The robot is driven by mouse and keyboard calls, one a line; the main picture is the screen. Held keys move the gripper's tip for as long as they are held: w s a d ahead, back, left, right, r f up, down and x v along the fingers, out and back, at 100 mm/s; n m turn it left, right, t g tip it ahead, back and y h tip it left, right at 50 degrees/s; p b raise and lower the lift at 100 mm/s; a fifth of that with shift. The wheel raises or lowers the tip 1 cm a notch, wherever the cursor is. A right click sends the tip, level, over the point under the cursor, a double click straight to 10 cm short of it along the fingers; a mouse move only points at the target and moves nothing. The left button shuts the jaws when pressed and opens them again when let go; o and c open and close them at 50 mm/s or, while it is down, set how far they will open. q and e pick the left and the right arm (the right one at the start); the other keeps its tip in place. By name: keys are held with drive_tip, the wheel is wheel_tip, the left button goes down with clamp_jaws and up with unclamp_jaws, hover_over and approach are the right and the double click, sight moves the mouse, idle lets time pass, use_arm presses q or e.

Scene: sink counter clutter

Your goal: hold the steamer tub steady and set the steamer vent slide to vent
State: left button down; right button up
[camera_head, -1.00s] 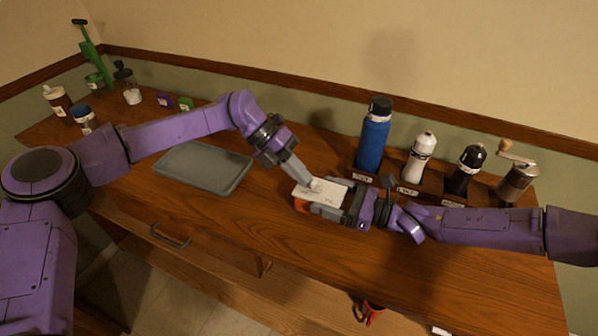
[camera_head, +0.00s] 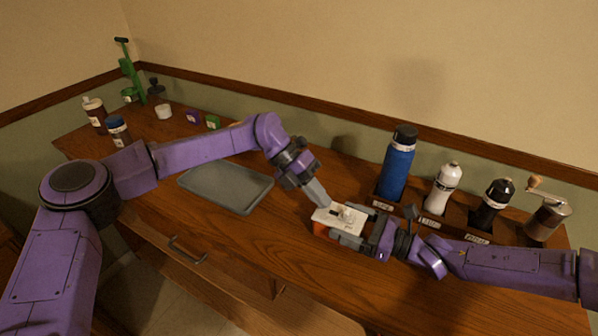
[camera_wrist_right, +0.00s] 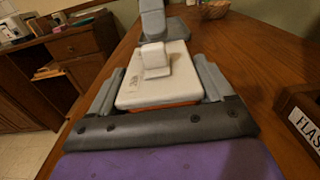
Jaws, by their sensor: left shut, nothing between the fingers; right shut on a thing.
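The steamer tub has an orange body (camera_head: 320,229) under a flat white lid (camera_head: 326,217), near the middle of the counter. A small raised white vent slide (camera_head: 348,215) stands on the lid; it also shows in the right wrist view (camera_wrist_right: 155,60). My right gripper (camera_head: 341,231) is shut on the tub from the right, with a finger along each side in the wrist view. My left gripper (camera_head: 322,205) is shut and empty, its tips low at the lid beside the slide. I cannot tell if they touch it. The vent marking is not readable.
A grey tray (camera_head: 225,188) lies left of the tub. A blue bottle (camera_head: 397,168), a white mill (camera_head: 443,188), a black mill (camera_head: 491,206) and a grinder (camera_head: 547,216) stand in labelled holders at the right. Jars and a green item stand far left.

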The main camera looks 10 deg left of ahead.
use_arm(q)
drive_tip(key=v, duration=1)
drive_tip(key=shift+a, duration=0.1)
use_arm(e)
drive_tip(key=o, duration=1.1)
